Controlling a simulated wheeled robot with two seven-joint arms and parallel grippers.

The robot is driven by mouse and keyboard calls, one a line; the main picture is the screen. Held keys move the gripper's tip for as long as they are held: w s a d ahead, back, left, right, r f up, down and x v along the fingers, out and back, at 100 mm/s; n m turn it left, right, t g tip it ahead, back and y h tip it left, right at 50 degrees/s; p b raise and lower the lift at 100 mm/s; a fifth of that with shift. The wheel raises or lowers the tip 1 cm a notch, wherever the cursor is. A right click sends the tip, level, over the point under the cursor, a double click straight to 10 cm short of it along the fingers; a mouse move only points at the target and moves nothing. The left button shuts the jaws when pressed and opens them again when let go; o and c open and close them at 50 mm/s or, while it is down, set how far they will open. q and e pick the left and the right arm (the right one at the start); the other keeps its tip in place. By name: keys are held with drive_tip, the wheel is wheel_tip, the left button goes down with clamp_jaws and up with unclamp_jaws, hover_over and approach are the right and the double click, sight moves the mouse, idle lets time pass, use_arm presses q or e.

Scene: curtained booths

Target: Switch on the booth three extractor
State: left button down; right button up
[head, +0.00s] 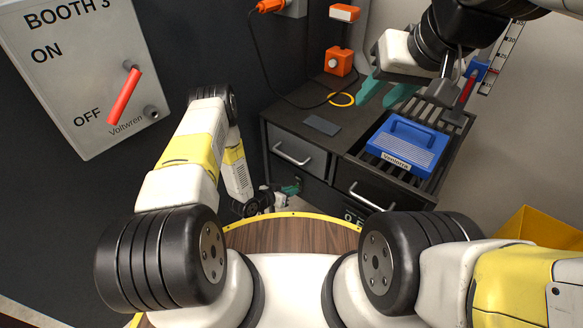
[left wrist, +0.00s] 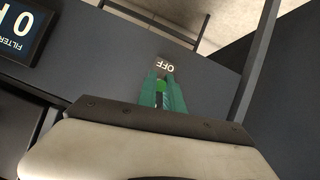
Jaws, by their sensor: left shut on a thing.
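A grey panel marked BOOTH 3 (head: 88,75) is on the dark wall at the upper left in the head view. Its red lever (head: 124,96) slants down with its lower end beside the word OFF; ON is printed above. My left gripper (head: 291,188) is low by the dark cabinet's front. My right gripper (head: 386,94) is open and empty above the cabinet top.
A blue case (head: 407,143) labelled Venlorra sits on a slatted rack. The cabinet top also has an orange box (head: 340,61) and a yellow ring (head: 341,99). An orange plug (head: 270,6) trails a dark cable. A yellow bin (head: 530,235) stands at right.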

use_arm(q)
drive_tip(key=shift+w+d+r+g+y, duration=0.1)
drive_tip(key=shift+r+g+y, duration=0.3)
drive_tip(key=shift+g+y, duration=0.35)
drive_tip(key=shift+w+d+r+g+y, duration=0.1)
drive_tip(key=shift+r+g+y, duration=0.25)
drive_tip(key=shift+g+y, duration=0.35)
drive_tip(key=c, duration=1.5)
unclamp_jaws()
drive_tip(key=shift+v, duration=3.9)
drive_tip(key=shift+w+a, duration=0.1)
drive_tip(key=shift+w, duration=0.05)
